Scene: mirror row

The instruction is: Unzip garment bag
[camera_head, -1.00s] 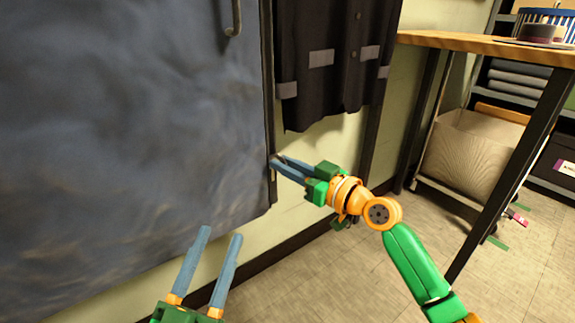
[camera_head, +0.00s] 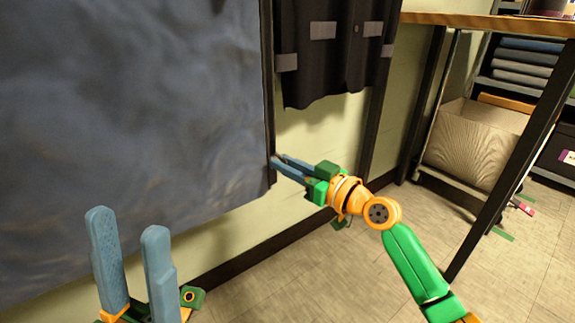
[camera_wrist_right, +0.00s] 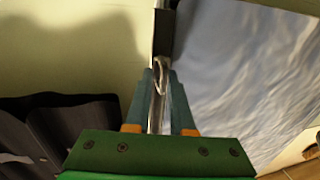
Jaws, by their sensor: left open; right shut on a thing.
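The garment bag (camera_head: 130,110) is a large blue-grey sheet filling the left of the head view, with a dark strip down its right edge. My right gripper (camera_head: 277,163) is at this edge, near the bag's lower right corner. In the right wrist view, my right gripper (camera_wrist_right: 161,75) is shut on a metal zipper pull (camera_wrist_right: 160,77), at the lower end of the dark strip (camera_wrist_right: 163,35). The bag (camera_wrist_right: 240,70) is right of it there. My left gripper (camera_head: 128,222) is open and empty in front of the bag's lower left part.
A dark garment with grey patches (camera_head: 330,55) hangs right of the bag. A wooden-topped table (camera_head: 490,20) with dark legs stands at right, with a beige bin (camera_head: 475,145) and shelves of folded cloth (camera_head: 525,60) behind it. The floor (camera_head: 300,275) below is clear.

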